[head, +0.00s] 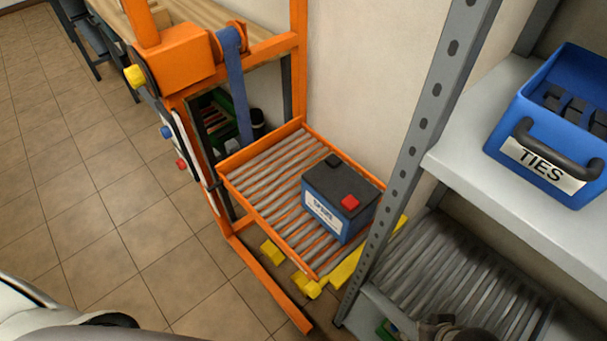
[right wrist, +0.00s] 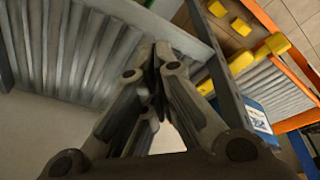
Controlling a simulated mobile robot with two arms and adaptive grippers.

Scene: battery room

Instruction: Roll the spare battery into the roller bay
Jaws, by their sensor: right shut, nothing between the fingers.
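The spare battery (head: 338,199), blue with a dark top and a red terminal cap, stands upright on the roller tray (head: 259,179) of the orange lift. Part of its blue side and white label shows in the right wrist view (right wrist: 258,118). The roller bay (head: 470,272) is the grey roller bed low in the shelf; its rollers also show in the right wrist view (right wrist: 85,48). No battery shows on its visible part. My right gripper (right wrist: 160,55) is shut and empty in front of the bay, apart from the battery. My left gripper is not in view.
A grey perforated shelf post (head: 415,130) stands between tray and bay. Yellow pieces (head: 350,268) sit at the tray's end by the post. A blue TIES bin (head: 553,130) is on the shelf above the bay. Tiled floor at left is clear.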

